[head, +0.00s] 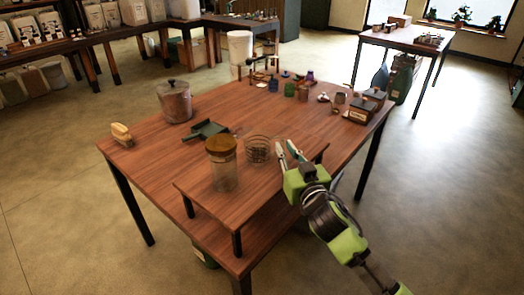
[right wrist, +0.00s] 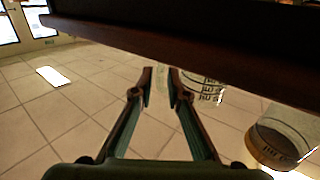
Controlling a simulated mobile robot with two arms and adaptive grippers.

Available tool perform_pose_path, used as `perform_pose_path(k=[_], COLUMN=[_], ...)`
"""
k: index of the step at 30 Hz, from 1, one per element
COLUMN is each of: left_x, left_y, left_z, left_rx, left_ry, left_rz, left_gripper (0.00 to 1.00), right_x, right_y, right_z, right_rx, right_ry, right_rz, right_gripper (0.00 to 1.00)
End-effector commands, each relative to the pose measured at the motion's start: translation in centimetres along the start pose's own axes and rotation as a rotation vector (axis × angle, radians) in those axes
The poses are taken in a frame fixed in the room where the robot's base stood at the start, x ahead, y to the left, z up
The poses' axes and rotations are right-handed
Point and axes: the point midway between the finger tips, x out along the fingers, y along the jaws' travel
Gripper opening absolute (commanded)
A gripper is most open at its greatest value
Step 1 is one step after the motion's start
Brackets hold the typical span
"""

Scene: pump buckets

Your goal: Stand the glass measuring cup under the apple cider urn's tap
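A clear glass vessel with dark markings, which looks like the measuring cup (head: 257,150), stands near the front of the table, right of a lidded jar. My right gripper (head: 286,149) is just right of it in the head view, fingers apart and apparently empty. A grey lidded pot (head: 174,101) stands at the table's back left. I see no tap on it and cannot tell if it is the urn. My left gripper is not in view.
A glass jar with a wooden lid (head: 222,164) stands on the low raised shelf (head: 205,192). A dark green tray (head: 206,130) lies behind it. A small brush-like item (head: 121,134) is at the left edge. Several small jars and boxes (head: 359,108) crowd the back right.

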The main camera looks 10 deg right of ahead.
Motion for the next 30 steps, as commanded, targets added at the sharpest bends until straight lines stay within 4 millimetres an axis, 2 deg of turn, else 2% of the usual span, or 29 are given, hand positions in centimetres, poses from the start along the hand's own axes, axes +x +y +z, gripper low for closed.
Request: perform_pose_path(k=[3,8,14,16,17,26,30], left_x=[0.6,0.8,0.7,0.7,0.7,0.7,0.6], left_y=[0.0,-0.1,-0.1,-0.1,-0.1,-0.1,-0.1], left_z=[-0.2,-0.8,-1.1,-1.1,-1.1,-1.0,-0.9], left_rx=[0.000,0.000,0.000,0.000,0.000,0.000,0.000], left_ry=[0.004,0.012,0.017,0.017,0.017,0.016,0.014], left_rz=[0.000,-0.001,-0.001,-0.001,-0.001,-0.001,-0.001], left_gripper=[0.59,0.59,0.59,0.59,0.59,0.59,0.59], right_x=[1.6,2.6,2.6,2.6,2.6,2.6,2.6], right_y=[0.0,0.0,0.0,0.0,0.0,0.0,0.0], right_z=[0.1,0.0,0.0,0.0,0.0,-0.1,-1.1], right_rx=[-0.002,-0.001,0.000,0.000,0.000,0.000,0.000], right_ry=[0.001,0.000,-0.001,-0.001,-0.001,0.001,0.003], right_rz=[0.000,0.001,0.000,0.000,0.000,0.000,0.000], right_gripper=[0.15,0.15,0.15,0.02,0.00,0.00,0.00])
